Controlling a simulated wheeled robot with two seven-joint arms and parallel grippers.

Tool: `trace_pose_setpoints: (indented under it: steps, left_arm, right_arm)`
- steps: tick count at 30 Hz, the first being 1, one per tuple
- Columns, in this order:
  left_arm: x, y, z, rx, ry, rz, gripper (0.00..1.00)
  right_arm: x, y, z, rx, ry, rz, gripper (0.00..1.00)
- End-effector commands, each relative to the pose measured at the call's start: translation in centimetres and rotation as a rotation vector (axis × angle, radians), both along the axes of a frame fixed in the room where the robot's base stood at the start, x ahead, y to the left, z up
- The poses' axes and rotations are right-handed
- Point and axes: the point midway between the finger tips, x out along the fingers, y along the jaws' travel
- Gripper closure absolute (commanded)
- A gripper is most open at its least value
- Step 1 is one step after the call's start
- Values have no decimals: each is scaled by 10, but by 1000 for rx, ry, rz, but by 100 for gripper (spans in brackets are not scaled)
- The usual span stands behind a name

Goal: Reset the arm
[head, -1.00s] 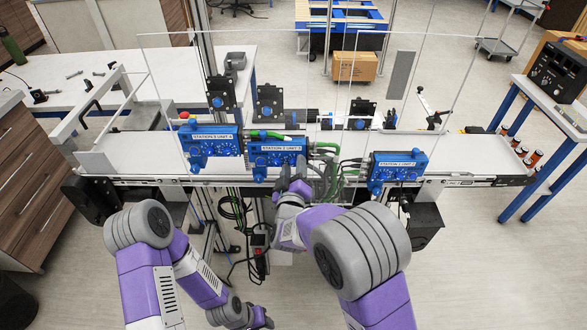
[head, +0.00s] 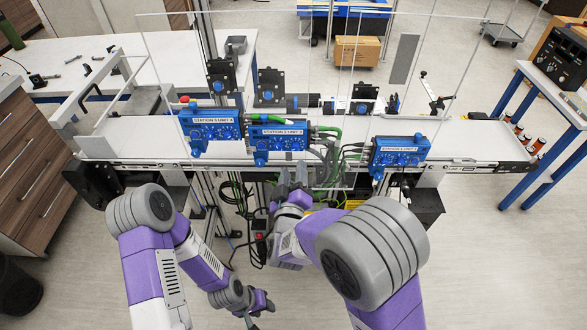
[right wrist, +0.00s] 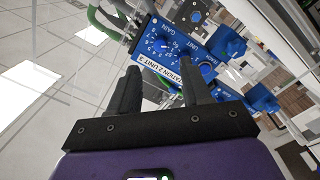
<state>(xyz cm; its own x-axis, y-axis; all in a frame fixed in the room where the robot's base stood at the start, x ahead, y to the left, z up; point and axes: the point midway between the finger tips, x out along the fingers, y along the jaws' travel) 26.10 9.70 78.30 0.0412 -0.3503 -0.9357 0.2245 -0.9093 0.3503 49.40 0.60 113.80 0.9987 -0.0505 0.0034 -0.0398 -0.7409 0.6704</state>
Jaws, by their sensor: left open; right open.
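My right gripper (head: 291,172) is open and empty just in front of the middle blue control unit (head: 278,139). In the right wrist view, its two dark fingers (right wrist: 160,72) stand apart with that unit, labelled "STATION 2 UNIT 3" (right wrist: 163,50), beyond them. I cannot tell whether they touch it. My left gripper (head: 262,305) is low in the head view, open and away from the conveyor. Its fingers are small there.
Blue units stand left (head: 210,125) and right (head: 399,152) of the middle one along the conveyor (head: 150,145). Clear panels rise around it. Cables (head: 235,205) hang below. A drawer cabinet (head: 30,175) is at left, a blue-legged table (head: 530,110) at right.

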Motion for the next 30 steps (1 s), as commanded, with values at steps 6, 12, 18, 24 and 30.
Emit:
trace_pose_setpoints:
  steps: [6, 12, 18, 24, 30]
  left_arm:
    - [0, 0, 0, 0, 0, 0, 57]
    - [0, 0, 0, 0, 0, 0, 57]
    - [0, 0, 4, 0, 0, 0, 57]
    - [0, 0, 12, 0, 0, 0, 57]
    - [0, 0, 18, 0, 0, 0, 57]
  right_arm:
    - [0, 0, 0, 0, 0, 0, 52]
    - [1, -2, -3, 3, 9, 0, 52]
    - [7, -27, -66, 92, 201, 7, 52]
    - [-22, -71, -186, 342, 606, -37, 52]
    - [-99, -101, -278, 646, 1015, -171, 52]
